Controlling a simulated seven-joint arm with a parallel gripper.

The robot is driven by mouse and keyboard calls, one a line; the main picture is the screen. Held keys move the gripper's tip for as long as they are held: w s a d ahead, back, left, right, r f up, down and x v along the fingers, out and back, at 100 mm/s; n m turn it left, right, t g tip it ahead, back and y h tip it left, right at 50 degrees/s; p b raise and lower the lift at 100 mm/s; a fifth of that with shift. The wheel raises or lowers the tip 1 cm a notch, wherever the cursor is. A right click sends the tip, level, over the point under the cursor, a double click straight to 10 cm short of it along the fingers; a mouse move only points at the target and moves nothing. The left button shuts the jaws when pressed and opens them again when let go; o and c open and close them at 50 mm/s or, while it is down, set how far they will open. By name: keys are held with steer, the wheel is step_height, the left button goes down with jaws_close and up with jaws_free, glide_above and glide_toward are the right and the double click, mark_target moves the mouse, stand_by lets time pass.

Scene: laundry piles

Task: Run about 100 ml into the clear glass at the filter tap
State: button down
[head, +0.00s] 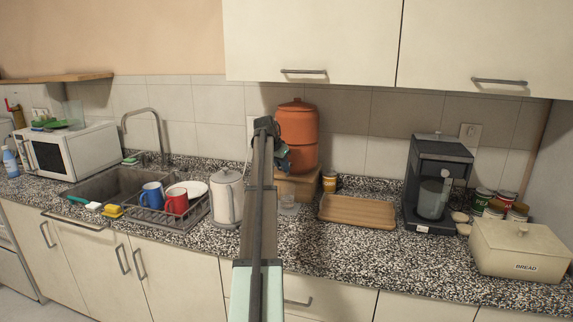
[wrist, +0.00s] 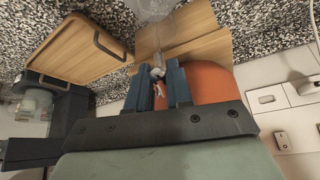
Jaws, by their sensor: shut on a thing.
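The filter is a terracotta two-part urn (head: 298,125) on a wooden stand (head: 312,190) against the back wall; its orange body (wrist: 212,84) also shows in the wrist view. My gripper (head: 284,158) is at its front. In the wrist view the dark fingers (wrist: 158,86) are shut on the small metal tap (wrist: 157,72), whose lever end shows between them. The clear glass (head: 289,208) stands on the counter in front of the stand, below the tap, and partly shows at the wrist view's top edge (wrist: 152,7). I cannot make out its water level.
A wooden tray (head: 357,211) lies right of the stand, with a coffee machine (head: 437,185) and bread box (head: 518,250) beyond. The counter front is clear.

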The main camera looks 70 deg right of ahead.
steer(key=shift+s+a+f+n+t, duration=0.2)
steer(key=shift+s+n+t, duration=0.1)
steer(key=shift+s+n, duration=0.15)
steer(key=shift+s+n+t, duration=0.2)
steer(key=shift+n+t, duration=0.1)
steer(key=shift+n, duration=0.4)
steer(key=shift+s+n+t, duration=0.2)
steer(key=shift+n+t, duration=0.1)
steer(key=shift+n, duration=0.35)
steer(key=c, duration=1.4)
jaws_free()
steer(key=o, duration=1)
steer(key=shift+w+d+r, duration=0.15)
steer(key=shift+c, duration=0.2)
steer(key=shift+r, duration=0.1)
